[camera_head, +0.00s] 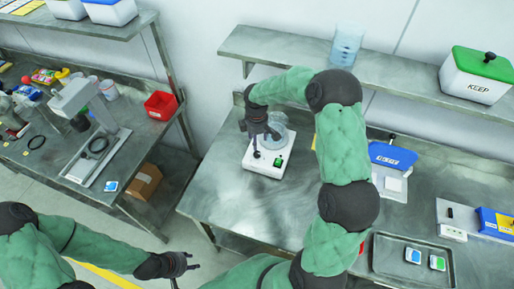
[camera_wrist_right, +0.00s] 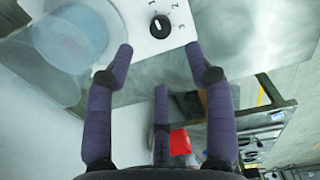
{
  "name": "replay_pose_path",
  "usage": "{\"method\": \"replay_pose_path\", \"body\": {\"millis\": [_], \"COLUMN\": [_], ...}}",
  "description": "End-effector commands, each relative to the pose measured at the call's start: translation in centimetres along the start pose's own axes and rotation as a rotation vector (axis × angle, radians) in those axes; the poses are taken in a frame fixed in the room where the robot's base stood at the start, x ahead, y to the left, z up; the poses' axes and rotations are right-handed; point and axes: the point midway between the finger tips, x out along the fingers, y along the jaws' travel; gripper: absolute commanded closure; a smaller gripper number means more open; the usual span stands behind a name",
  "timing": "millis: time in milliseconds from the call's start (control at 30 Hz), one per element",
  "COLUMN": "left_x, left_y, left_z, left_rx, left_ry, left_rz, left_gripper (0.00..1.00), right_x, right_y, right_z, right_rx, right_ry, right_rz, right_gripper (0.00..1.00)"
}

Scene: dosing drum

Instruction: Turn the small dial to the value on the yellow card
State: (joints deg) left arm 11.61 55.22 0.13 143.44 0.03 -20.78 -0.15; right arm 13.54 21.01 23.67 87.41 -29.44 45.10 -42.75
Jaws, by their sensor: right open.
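The small dial (camera_wrist_right: 160,26) is a black knob with a white pointer line on a white panel in the right wrist view. The digits 1, 2 and 3 show beside it; the pointer is not on the 3. My right gripper (camera_head: 258,142) is over the device, open and empty. In the right wrist view its fingers (camera_wrist_right: 160,75) are apart and not touching the dial. My left gripper (camera_head: 185,266) is low, away from the bench; its fingers are too small to judge. I cannot identify the yellow card.
A shelf above holds clear stacked cups (camera_head: 346,45) and a green-lidded KEEP box (camera_head: 480,75). A red bin (camera_head: 161,105) is on the left bench. Bench left of the device is clear.

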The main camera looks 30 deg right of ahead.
Motion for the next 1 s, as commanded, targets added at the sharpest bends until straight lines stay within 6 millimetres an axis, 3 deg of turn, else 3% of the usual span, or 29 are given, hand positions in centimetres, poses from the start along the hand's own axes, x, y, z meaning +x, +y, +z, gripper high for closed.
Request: {"method": "replay_pose_path", "body": {"millis": [300,500,700,1000], "left_x": [0.1,0.2,0.2,0.2], "left_y": [-0.1,-0.1,-0.1,-0.1], "left_z": [0.0,0.0,0.0,0.0], "left_rx": [0.0,0.0,0.0,0.0], "left_ry": [0.0,0.0,0.0,0.0], "left_rz": [0.0,0.0,0.0,0.0], "left_gripper": [0.6,0.6,0.6,0.6], "right_x": [5.7,8.4,9.5,9.7], "right_y": [-0.1,-0.1,-0.1,-0.1], "right_z": [0.0,0.0,0.0,0.0], "right_rx": [0.0,0.001,0.001,0.001], "right_ry": [-0.001,0.0,0.001,0.001], "right_rz": [-0.004,-0.002,-0.001,-0.001], "right_gripper": [0.45,0.45,0.45,0.48]}}
